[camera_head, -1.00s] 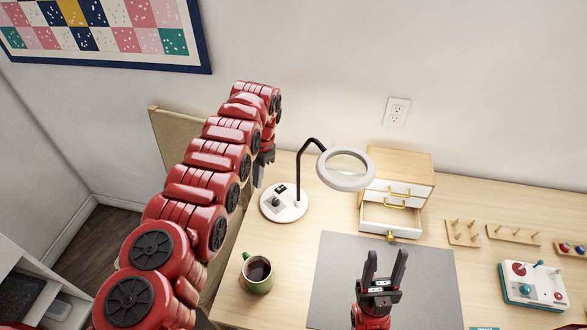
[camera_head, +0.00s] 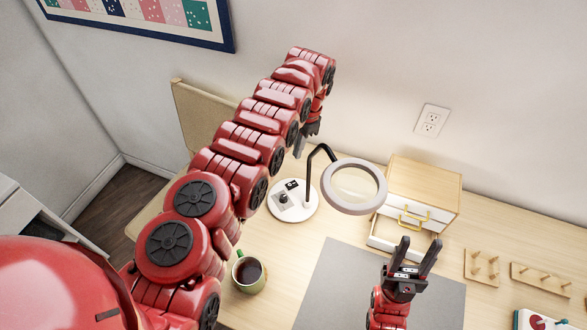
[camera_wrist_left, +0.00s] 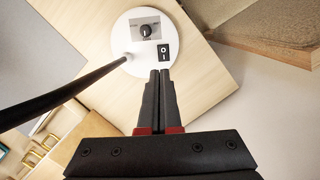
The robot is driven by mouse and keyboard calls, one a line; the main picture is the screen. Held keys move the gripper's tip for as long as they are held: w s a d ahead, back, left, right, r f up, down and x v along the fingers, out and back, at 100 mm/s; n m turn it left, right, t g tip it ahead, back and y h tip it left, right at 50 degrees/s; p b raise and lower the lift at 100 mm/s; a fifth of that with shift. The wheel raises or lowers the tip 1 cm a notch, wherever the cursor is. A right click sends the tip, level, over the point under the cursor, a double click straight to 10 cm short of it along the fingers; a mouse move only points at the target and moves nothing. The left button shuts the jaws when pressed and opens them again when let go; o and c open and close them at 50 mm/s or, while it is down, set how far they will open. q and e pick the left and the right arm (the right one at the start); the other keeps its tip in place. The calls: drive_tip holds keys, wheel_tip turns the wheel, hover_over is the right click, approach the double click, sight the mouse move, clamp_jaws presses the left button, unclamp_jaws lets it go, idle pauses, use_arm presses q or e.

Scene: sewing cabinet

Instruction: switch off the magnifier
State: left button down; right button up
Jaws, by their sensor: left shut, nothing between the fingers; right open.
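The magnifier lamp has a round white base (camera_head: 300,211), a black bent neck (camera_head: 309,172) and a ring-shaped head (camera_head: 354,187). The base also shows in the left wrist view (camera_wrist_left: 126,27), with a black rocker switch (camera_wrist_left: 164,52) marked O and I and a dark knob (camera_wrist_left: 146,31) on a grey plate. My left gripper (camera_head: 299,148) is above and behind the base in the head view. In the left wrist view its shut, empty fingertips (camera_wrist_left: 160,73) appear just below the rocker switch; contact cannot be told. My right gripper (camera_head: 414,248) is open and empty over the grey mat.
A small wooden drawer cabinet (camera_head: 425,189) with a drawer pulled out stands right of the lamp head. A green mug (camera_head: 248,274) of dark drink stands near the left edge. A grey mat (camera_head: 335,290) covers the middle. Pegged wooden racks (camera_head: 482,267) lie at right.

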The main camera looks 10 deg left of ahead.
use_arm(q)
drive_tip(key=b, duration=0.3)
approach(289, 187)
drive_tip(key=f, duration=0.4)
drive_tip(key=s+a+f, duration=0.1)
drive_tip(key=f, duration=0.1)
drive_tip(key=shift+f, duration=0.4)
drive_tip(key=shift+a+r+p, duration=0.1)
drive_tip(key=shift+r+p, duration=0.15)
drive_tip(key=shift+p, duration=0.75)
drive_tip(key=shift+f, duration=0.3)
drive_tip(key=shift+w+b, duration=0.1)
drive_tip(key=shift+b, duration=0.2)
